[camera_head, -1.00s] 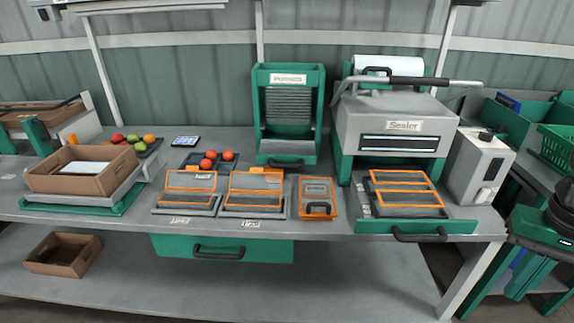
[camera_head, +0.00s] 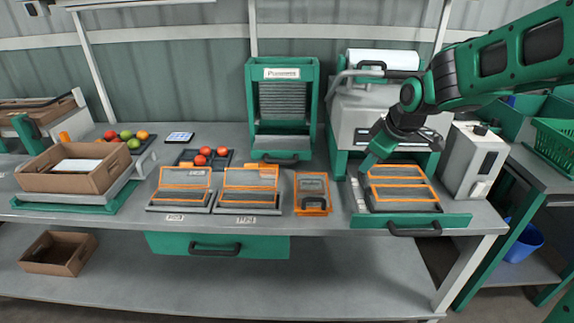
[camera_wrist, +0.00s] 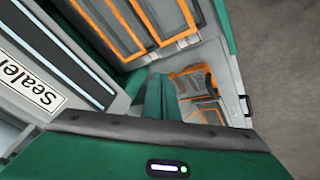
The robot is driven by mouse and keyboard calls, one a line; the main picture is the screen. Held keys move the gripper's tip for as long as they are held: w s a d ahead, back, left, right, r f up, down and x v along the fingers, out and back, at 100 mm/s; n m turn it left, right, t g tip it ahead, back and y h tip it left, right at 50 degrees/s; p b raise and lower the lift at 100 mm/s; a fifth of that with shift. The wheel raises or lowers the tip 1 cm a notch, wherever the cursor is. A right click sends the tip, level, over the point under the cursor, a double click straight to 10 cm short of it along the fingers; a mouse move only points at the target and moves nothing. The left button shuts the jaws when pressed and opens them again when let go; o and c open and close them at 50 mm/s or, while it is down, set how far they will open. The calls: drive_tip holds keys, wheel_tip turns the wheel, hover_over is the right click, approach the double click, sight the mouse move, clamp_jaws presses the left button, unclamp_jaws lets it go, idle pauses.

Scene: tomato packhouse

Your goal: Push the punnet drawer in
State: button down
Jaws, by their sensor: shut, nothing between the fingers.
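The sealer's drawer (camera_head: 460,220) stands pulled out at the front of the bench, with a green front and a black handle (camera_head: 415,229). It carries an orange-framed punnet tray (camera_head: 402,194), also partly visible in the wrist view (camera_wrist: 128,35). The dispenser marked Punnets (camera_head: 310,105) stands further back, with a black handle (camera_head: 281,161) at its base. My gripper (camera_head: 366,167) points down near the rear left corner of the sealer's drawer, apart from its front. Its green fingers (camera_wrist: 157,100) are shut and empty. Whether it touches anything is unclear.
The sealer (camera_head: 350,125) stands behind my gripper, and a white box device (camera_head: 472,165) is to the right. A small orange-edged box (camera_head: 312,193) and two orange-framed trays (camera_head: 250,190) lie to the left. A closed-looking green drawer (camera_head: 168,243) hangs under the bench. The bench's front strip is narrow.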

drive_tip(key=w+a+n+t+y, duration=0.1)
drive_tip(key=w+a+n+y, duration=0.4)
drive_tip(key=a, duration=1.3)
drive_tip(key=w+a+f, duration=0.1)
drive_tip(key=w+f, duration=0.1)
drive_tip(key=w+a+f+n+h, duration=0.1)
drive_tip(key=w+f, duration=0.2)
drive_tip(key=w+a+f+h, duration=0.1)
drive_tip(key=w+f, duration=0.1)
drive_tip(key=f, duration=0.1)
drive_tip(key=shift+w+a+f, duration=0.2)
drive_tip(key=shift+w, duration=0.1)
